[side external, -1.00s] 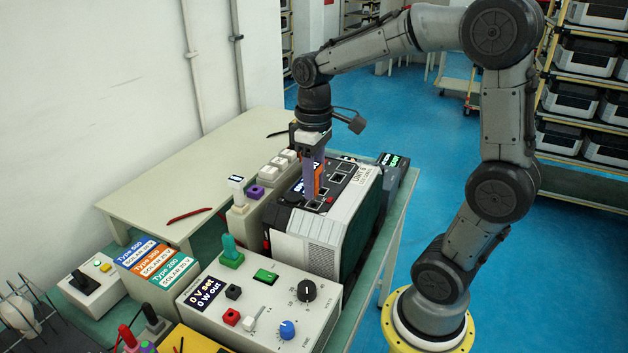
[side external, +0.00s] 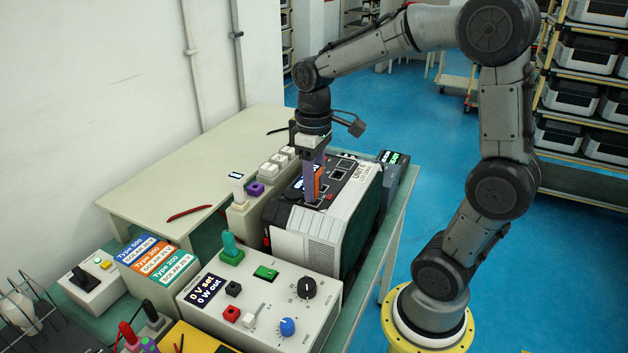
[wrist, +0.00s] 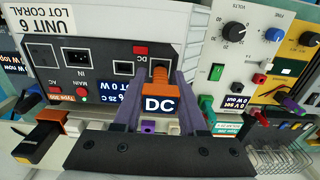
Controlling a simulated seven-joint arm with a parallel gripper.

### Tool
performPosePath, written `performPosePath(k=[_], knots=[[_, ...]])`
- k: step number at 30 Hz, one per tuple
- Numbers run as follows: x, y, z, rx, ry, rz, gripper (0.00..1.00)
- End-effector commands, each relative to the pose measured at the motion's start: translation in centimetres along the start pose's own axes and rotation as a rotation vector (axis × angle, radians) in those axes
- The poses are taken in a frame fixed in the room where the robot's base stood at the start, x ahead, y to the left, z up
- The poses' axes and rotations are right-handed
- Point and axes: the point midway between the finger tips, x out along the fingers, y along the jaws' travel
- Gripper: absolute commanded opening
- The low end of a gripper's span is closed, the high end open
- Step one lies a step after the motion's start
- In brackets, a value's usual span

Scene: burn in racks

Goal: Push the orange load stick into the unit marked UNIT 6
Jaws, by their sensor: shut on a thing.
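The unit marked UNIT 6 (side external: 310,235) is a white and black box with ports on its dark top panel. In the wrist view its label (wrist: 50,25) reads UNIT 6, LOT CORAL. My gripper (side external: 314,190) points down over that panel, its purple fingers shut on the orange load stick (side external: 318,184). In the wrist view the orange stick (wrist: 160,76) is between the fingertips (wrist: 160,85), with a dark DC tag on it. Its far end meets the panel beside a red DC label. How deep it sits in the port is hidden.
A bench supply (side external: 255,305) with knobs and a display stands in front of the unit. A dark device with green digits (side external: 393,160) stands behind it. White blocks and a purple connector (side external: 255,189) are to its left. The pale table (side external: 180,165) is mostly clear.

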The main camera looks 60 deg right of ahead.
Motion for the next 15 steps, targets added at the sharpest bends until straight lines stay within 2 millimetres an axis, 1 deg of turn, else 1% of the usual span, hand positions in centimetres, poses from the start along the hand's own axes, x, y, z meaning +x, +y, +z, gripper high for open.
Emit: performPosePath(k=[15], knots=[[0.99, -0.01, 0.01, 0.0, -0.001, 0.0, 0.0]])
